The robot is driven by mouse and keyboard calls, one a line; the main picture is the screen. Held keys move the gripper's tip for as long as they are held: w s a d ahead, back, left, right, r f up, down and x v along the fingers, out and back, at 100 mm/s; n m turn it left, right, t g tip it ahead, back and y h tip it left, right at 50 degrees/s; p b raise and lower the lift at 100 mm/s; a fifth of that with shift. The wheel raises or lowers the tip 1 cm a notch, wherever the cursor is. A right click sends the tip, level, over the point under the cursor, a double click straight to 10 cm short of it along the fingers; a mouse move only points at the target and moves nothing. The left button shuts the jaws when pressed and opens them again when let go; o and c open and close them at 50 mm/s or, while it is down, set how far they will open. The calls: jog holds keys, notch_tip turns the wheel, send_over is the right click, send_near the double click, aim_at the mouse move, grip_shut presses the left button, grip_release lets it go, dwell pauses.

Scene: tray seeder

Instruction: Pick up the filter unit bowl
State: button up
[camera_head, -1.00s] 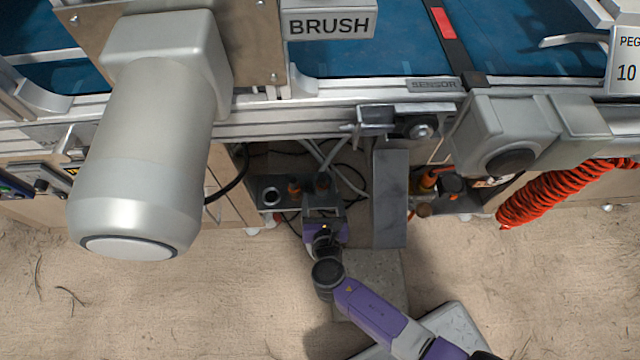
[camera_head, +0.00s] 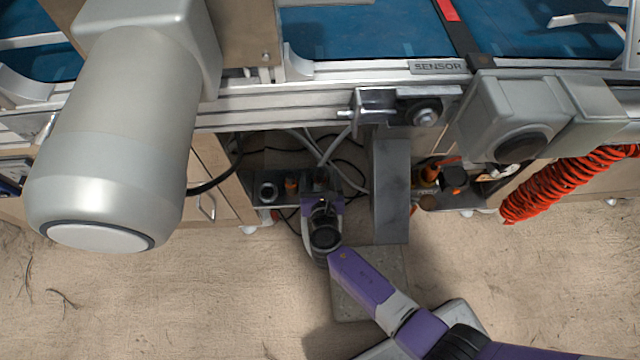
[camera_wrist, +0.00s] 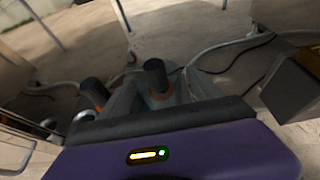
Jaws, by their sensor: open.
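My gripper (camera_head: 321,188) reaches under the conveyor to a dark shelf unit, in shadow in the head view. In the wrist view my open gripper (camera_wrist: 165,92) shows two grey fingers ahead of the purple wrist housing. A dark knob with an orange collar (camera_wrist: 155,78) stands between or just beyond the fingers; I cannot tell which. A second dark knob with an orange collar (camera_wrist: 94,93) stands to the left, outside them. I cannot make out the filter unit bowl clearly; the gripper and shadow hide the parts below the knobs.
A grey post (camera_head: 390,195) stands close to the right of my gripper. The conveyor's metal rail (camera_head: 270,112) runs above. A large silver motor (camera_head: 115,130) hangs at left. An orange coiled hose (camera_head: 560,183) hangs at right. Loose cables lie behind the shelf.

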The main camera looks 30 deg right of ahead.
jog(key=shift+c, duration=0.2)
jog(key=c, duration=1.4)
jog(key=shift+r, duration=0.15)
jog(key=shift+c, duration=0.2)
notch_tip(320, 180, up, 10)
jog(key=p, duration=0.6)
